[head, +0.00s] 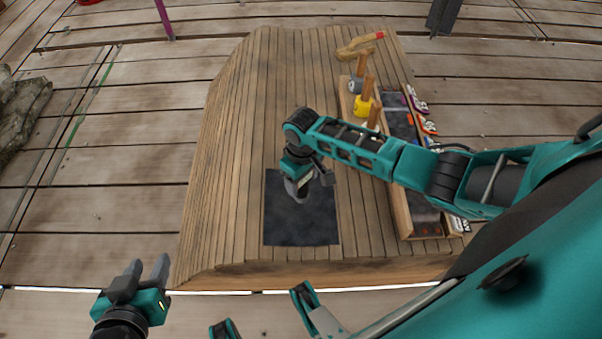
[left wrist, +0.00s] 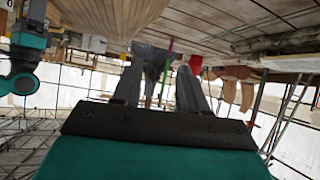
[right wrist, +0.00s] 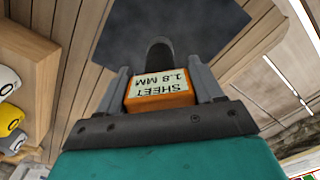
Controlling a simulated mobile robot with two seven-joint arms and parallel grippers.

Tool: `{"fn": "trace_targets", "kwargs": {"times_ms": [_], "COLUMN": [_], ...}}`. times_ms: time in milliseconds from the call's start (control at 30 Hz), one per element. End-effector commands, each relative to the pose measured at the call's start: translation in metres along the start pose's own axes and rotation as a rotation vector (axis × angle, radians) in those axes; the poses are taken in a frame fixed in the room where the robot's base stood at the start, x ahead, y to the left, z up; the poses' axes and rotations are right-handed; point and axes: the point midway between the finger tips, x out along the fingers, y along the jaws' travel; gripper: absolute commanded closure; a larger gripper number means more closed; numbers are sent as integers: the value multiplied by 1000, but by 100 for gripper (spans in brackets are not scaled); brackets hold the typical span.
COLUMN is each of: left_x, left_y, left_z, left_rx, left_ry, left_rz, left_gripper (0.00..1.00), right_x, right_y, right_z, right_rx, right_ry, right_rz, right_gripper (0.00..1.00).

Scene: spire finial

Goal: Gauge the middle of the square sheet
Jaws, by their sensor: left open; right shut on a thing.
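The square sheet (head: 300,225) is dark, nearly black, and lies flat on the slatted wooden bench top in the head view; it fills the top of the right wrist view (right wrist: 190,30). My right gripper (head: 299,193) is over the sheet's upper middle, shut on an orange gauge (right wrist: 160,94). The gauge's pale face reads "SHEET 1.8 MM". A dark rounded part of it reaches out towards the sheet; I cannot tell whether it touches. My left gripper (head: 147,274) is open and empty, off the bench's near left corner. Its fingers are spread in the left wrist view (left wrist: 160,88).
A wooden tool rack (head: 403,215) stands on the bench's right side, partly hidden by my right arm. Wooden-handled mallets, one with a yellow head (head: 364,106), stand along it. The bench (head: 232,150) is bare left of the sheet.

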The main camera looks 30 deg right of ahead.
Motion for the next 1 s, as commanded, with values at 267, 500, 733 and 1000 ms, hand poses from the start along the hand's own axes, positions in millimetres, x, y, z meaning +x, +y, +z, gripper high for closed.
{"fn": "trace_targets", "kwargs": {"times_ms": [267,500,733,1000], "left_x": [0,1,4,12], "left_y": [0,-1,-6,-9], "left_z": [0,0,8,34], "left_rx": [0,0,3,9], "left_ry": [-1,8,15,-9], "left_rz": [0,-3,-18,-20], "left_gripper": [57,57,57,57], "right_x": [0,0,0,25], "right_y": [0,0,0,0], "right_z": [0,0,0,0], "right_rx": [0,0,0,1], "right_ry": [1,1,1,1], "right_rz": [0,0,0,0], "right_gripper": [70,70,70,70]}}
